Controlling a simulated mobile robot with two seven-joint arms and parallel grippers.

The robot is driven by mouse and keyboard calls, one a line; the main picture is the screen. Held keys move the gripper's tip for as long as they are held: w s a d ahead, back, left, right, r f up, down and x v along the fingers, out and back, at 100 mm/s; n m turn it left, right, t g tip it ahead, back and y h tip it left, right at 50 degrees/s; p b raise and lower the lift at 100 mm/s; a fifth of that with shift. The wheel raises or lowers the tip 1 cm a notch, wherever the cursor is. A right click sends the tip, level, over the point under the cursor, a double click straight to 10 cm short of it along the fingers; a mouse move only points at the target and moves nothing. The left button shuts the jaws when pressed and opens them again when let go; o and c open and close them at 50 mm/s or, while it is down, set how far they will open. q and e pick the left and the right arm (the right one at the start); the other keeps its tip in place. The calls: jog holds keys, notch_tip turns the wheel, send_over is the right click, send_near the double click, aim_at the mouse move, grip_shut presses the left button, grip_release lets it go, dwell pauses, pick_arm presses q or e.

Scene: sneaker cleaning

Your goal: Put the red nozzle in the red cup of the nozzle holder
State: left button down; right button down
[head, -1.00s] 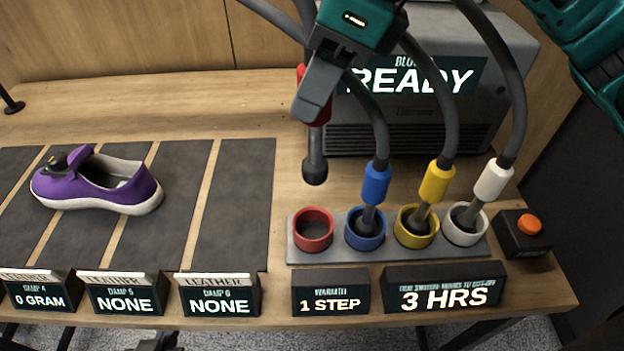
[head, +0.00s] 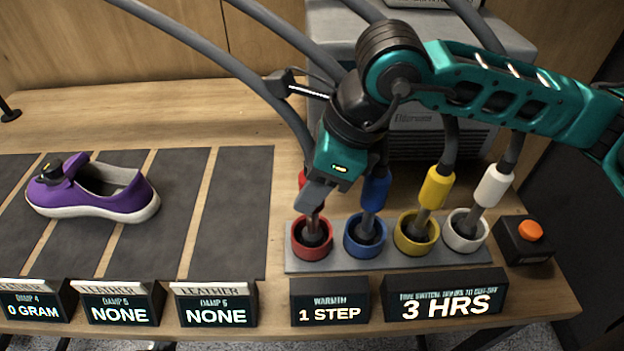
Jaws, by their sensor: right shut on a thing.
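My right gripper (head: 308,192) is shut on the red nozzle (head: 303,180), above the left end of the nozzle holder (head: 297,265). Only a little of the nozzle's red grip shows beside the fingers. Its dark lower tube comes down into the red cup (head: 312,250), and its tip is inside the rim. I cannot tell whether the tip touches the cup's floor. A grey hose runs from the upper left toward my gripper. My left gripper is not in the head view.
Blue (head: 375,190), yellow (head: 436,187) and white (head: 493,186) nozzles stand in their cups to the right. A grey blower (head: 440,165) is behind. A box with an orange button (head: 529,231) sits at right. A purple sneaker (head: 98,200) rests on the dark mat at left.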

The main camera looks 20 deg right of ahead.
jog(key=c, duration=1.1)
grip_release()
jog(key=shift+f, duration=0.15)
jog(key=o, duration=0.4)
jog(key=shift+o, duration=0.2)
jog(key=shift+d+r, duration=0.15)
jog(key=shift+r, duration=0.4)
jog(key=v, duration=1.1)
jog(key=shift+s, duration=0.15)
